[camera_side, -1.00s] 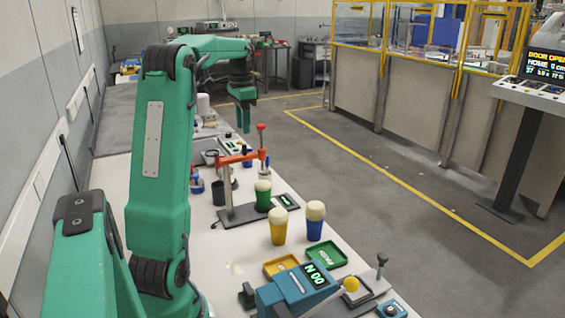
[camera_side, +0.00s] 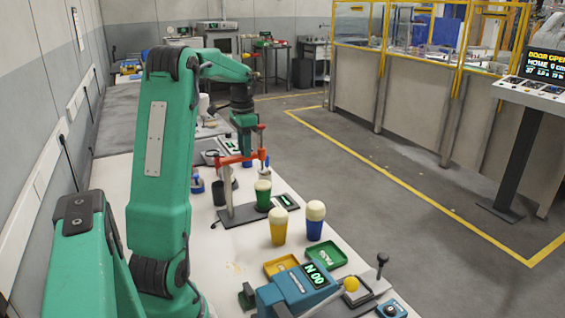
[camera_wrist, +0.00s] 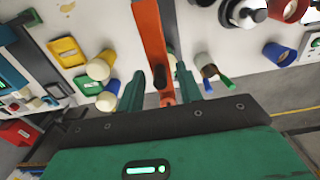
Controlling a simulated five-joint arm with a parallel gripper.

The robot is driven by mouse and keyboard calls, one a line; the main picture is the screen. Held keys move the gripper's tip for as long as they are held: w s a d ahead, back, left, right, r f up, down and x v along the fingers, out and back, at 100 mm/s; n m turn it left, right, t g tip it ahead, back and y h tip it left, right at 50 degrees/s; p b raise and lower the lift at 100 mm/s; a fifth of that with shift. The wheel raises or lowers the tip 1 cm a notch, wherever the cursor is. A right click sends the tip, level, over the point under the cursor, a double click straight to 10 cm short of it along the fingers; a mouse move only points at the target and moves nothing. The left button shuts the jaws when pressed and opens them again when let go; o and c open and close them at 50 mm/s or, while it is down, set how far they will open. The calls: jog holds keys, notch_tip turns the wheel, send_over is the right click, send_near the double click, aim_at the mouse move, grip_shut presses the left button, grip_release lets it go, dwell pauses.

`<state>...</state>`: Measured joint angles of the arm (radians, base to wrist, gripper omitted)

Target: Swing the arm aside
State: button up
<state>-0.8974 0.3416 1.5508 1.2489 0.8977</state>
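The orange swing arm (camera_side: 228,160) runs level on top of a post that rises from a dark base plate (camera_side: 232,217). An upright red-topped handle stands at its free end. A green cup with a cream top (camera_side: 263,195) stands on that base, below the arm. My gripper (camera_side: 247,150) points down over the swing arm near the handle end. In the wrist view, my gripper (camera_wrist: 160,82) is open, and the orange arm (camera_wrist: 149,35) passes between its separated fingers. I cannot tell whether they touch it.
A yellow cup (camera_side: 279,228) and a blue cup (camera_side: 315,222) stand just in front of the fixture. Yellow (camera_side: 281,266) and green (camera_side: 325,257) trays and a teal device (camera_side: 297,290) lie nearer the camera. The floor to the right is clear.

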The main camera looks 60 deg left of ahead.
jog(key=shift+c, duration=0.3)
grip_shut()
jog(key=shift+d, duration=0.15)
jog(key=s+d+m, duration=0.5)
jog(key=s+m, duration=0.1)
jog(key=m, duration=1.2)
jog(key=shift+d, duration=0.35)
jog(key=shift+r, duration=0.1)
